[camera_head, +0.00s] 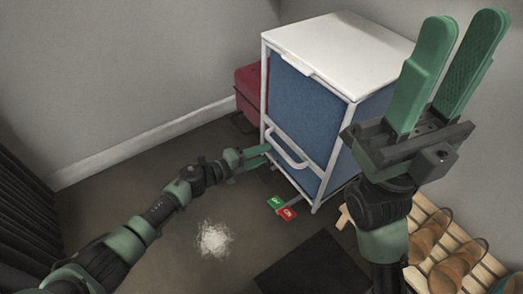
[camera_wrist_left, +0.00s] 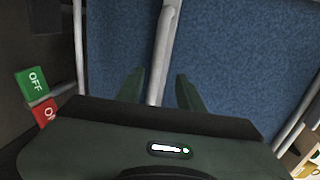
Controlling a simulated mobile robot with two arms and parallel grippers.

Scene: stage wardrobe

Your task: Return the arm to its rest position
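My left gripper (camera_head: 268,156) reaches in from the left, low at the front of a blue-panelled cabinet (camera_head: 303,105) with a white lid. Its fingers are close to the cabinet's pale front handle (camera_head: 288,150). In the left wrist view, the fingers of this gripper (camera_wrist_left: 160,92) stand apart, with a pale bar (camera_wrist_left: 165,45) showing between them. I cannot tell whether they touch the bar. My right gripper (camera_head: 462,40) is raised in the right foreground with its two green fingers apart and nothing between them.
Green OFF and red ON tags (camera_head: 275,202) stand low before the cabinet. A red case (camera_head: 248,90) is behind it at left. A wooden shoe rack (camera_head: 480,270) is at lower right. A white fluffy patch (camera_head: 214,239) and a dark mat (camera_head: 312,268) lie on the floor.

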